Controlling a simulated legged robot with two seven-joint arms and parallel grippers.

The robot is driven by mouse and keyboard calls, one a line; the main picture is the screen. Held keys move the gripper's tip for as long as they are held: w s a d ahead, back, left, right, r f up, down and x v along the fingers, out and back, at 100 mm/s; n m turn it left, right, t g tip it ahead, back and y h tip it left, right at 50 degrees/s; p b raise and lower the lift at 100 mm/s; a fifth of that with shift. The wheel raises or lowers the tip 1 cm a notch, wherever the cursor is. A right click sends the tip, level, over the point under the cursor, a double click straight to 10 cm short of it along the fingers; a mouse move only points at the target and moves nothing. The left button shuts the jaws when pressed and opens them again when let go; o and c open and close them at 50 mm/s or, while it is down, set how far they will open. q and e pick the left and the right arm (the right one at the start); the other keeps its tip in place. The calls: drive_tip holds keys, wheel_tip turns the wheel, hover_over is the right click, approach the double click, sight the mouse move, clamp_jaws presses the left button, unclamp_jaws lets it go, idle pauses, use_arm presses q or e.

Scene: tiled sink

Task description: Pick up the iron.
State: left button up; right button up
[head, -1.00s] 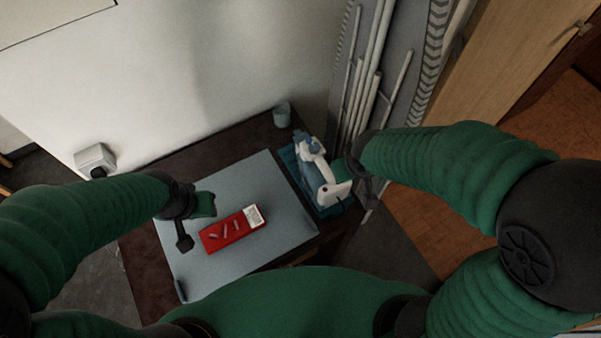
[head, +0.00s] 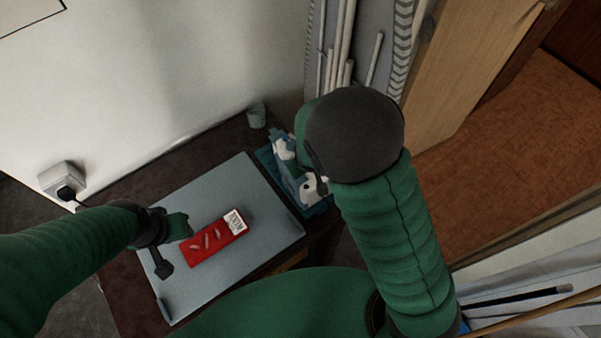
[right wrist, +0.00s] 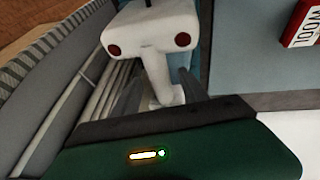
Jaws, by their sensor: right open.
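The white and blue iron (head: 308,187) stands in a blue tray (head: 318,208) at the right edge of the table. My right arm partly covers it in the head view. In the right wrist view the iron's white body (right wrist: 150,28), with two dark red dots, is close in front of the camera. My right gripper (right wrist: 150,84) is open, with its fingers near the iron's narrower white part; I cannot tell whether they touch it. In the head view that gripper is hidden behind my dark wrist. My left gripper (head: 172,248) is open and empty, left of the red box.
A red box (head: 218,238) lies on a grey mat (head: 250,185) on the dark table. A small grey cup (head: 256,116) stands at the back corner. White pipes (head: 338,45) run up the wall behind the iron. A wall socket with a plug (head: 62,180) is at the left.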

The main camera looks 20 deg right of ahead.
drive_tip(key=shift+x, duration=0.85)
drive_tip(key=shift+w+a+f, duration=0.15)
drive_tip(key=shift+w, duration=0.1)
drive_tip(key=shift+s, duration=0.15)
drive_tip(key=c, duration=0.5)
clamp_jaws()
